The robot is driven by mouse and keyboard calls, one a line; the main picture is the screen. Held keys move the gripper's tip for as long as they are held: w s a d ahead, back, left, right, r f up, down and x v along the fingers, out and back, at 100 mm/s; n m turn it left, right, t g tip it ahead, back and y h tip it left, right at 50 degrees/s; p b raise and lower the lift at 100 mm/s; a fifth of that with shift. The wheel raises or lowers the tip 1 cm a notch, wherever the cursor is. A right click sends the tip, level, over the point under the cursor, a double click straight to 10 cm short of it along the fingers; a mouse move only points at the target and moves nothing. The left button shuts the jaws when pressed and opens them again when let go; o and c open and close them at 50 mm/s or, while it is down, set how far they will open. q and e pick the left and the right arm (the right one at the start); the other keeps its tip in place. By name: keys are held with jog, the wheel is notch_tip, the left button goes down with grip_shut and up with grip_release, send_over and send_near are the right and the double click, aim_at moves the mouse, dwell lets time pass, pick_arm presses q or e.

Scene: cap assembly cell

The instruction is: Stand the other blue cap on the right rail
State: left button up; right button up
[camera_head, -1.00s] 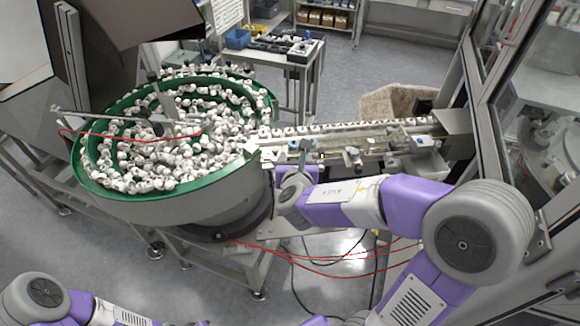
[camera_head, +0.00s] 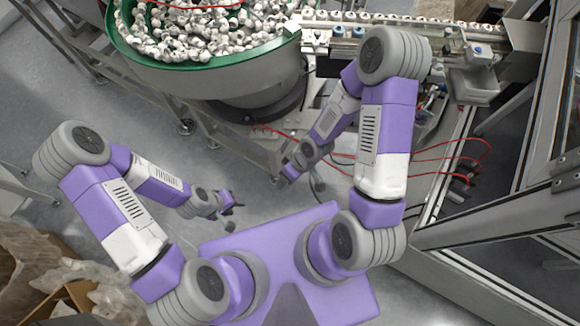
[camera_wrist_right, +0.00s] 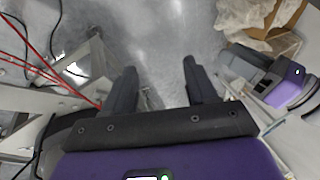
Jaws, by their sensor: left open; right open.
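Two small blue caps, one (camera_head: 338,31) left of the other (camera_head: 358,32), show close together on the near strip of the rail assembly (camera_head: 400,22) at the top of the head view. They are too small to tell their pose. My right gripper (camera_head: 284,180) hangs low, well below the rail and apart from the caps. In the right wrist view its two dark fingers (camera_wrist_right: 158,84) are apart with nothing between them. My left gripper (camera_head: 233,206) is low over the floor, open and away from the rail.
The green-rimmed bowl feeder (camera_head: 200,62) full of white caps stands at the upper left. A block with a blue spot (camera_head: 477,51) is right of the rail's middle. Red cables (camera_head: 440,150) hang below. Cartons and plastic wrap (camera_head: 70,285) lie at lower left.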

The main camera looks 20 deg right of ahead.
jog(key=f+m, duration=0.1)
jog(key=m, duration=0.2)
jog(key=s+f+m, duration=0.1)
jog(key=f+m, duration=0.1)
jog(key=s+f+m, duration=0.1)
jog(key=f+m, duration=0.1)
jog(key=m, duration=0.1)
jog(key=shift+d+f+m+t, duration=0.1)
jog(key=shift+f+m+t, duration=0.1)
jog(key=shift+m+t, duration=0.1)
notch_tip(320, 180, down, 5)
jog(key=b, duration=0.5)
jog(key=shift+r, duration=0.2)
jog(key=shift+c, duration=1.4)
